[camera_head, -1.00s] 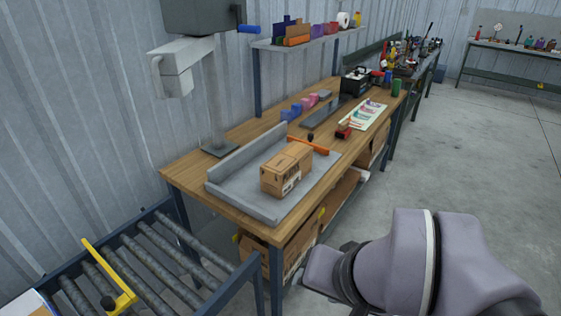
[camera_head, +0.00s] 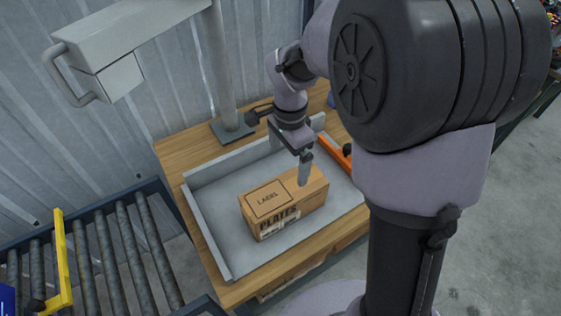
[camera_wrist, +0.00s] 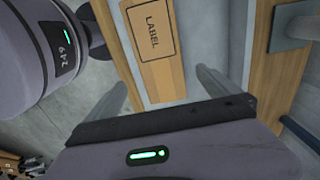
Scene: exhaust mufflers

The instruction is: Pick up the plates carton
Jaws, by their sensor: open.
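The plates carton (camera_head: 285,205) is a closed brown box with "PLATES" on its side and a label outline on top. It lies in the grey tray (camera_head: 210,232) on the wooden bench. My gripper (camera_head: 304,168) is open and points down at the carton's back right part; one finger overlaps the carton in the head view. In the wrist view, the carton (camera_wrist: 160,75) shows between the two spread fingers of my gripper (camera_wrist: 163,85), one at each side. I cannot tell how high the fingertips are above it. The arm hides part of the bench.
An orange bar with a dark knob (camera_head: 335,152) lies at the tray's right side. A grey post (camera_head: 218,70) with an overhead arm stands behind the tray. A roller conveyor (camera_head: 110,255) with a yellow bar (camera_head: 62,260) is at the left. The tray floor left of the carton is clear.

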